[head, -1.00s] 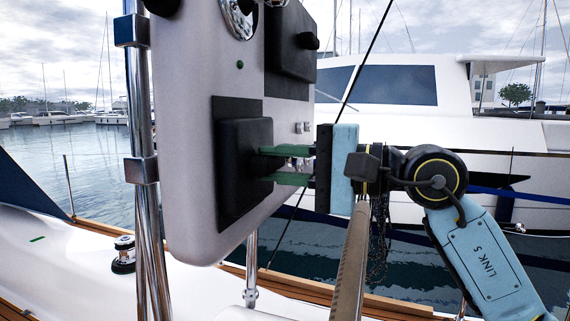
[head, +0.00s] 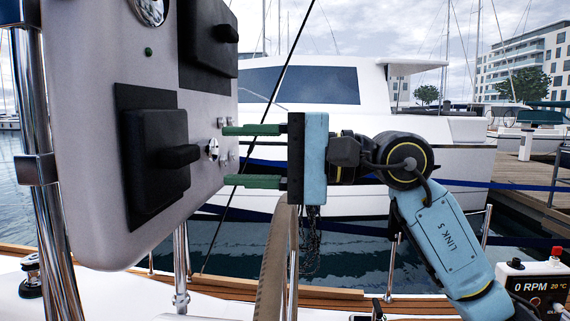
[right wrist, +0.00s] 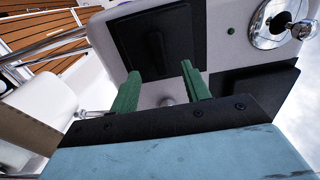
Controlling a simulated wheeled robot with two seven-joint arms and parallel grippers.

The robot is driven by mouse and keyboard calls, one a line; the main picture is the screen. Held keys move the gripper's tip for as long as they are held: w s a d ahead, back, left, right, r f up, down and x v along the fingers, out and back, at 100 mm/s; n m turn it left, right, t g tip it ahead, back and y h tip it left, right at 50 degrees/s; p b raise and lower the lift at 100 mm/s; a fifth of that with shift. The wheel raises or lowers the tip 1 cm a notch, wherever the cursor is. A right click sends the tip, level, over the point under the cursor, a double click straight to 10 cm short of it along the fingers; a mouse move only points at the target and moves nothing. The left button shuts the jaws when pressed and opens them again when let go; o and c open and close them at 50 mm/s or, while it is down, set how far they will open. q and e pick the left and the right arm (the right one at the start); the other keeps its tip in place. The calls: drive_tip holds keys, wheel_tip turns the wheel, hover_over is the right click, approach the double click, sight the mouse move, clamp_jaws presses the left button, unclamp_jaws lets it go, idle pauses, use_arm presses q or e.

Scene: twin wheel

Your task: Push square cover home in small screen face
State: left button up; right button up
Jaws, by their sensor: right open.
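A black square cover (head: 150,140) with a protruding knob sits at the lower square face (head: 135,98) of the pale instrument panel (head: 85,130). The dark face shows around its edges; I cannot tell whether the cover is fully seated. It also shows in the right wrist view (right wrist: 125,42), beyond the fingertips. A second black knobbed cover (head: 205,35) is on the upper face. My right gripper (head: 226,156) is open and empty, its green fingers just to the right of the lower cover's knob, apart from it. My left gripper is not in view.
Chrome fittings (head: 212,149) stick out of the panel close to the right fingers. A chrome post (head: 45,170) stands at the left. A rim-like bar (head: 270,260) rises below the right gripper. A control box (head: 535,285) is at the lower right.

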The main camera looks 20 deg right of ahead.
drive_tip(key=b+v, duration=0.1)
drive_tip(key=v, duration=0.5)
drive_tip(key=shift+d, duration=0.1)
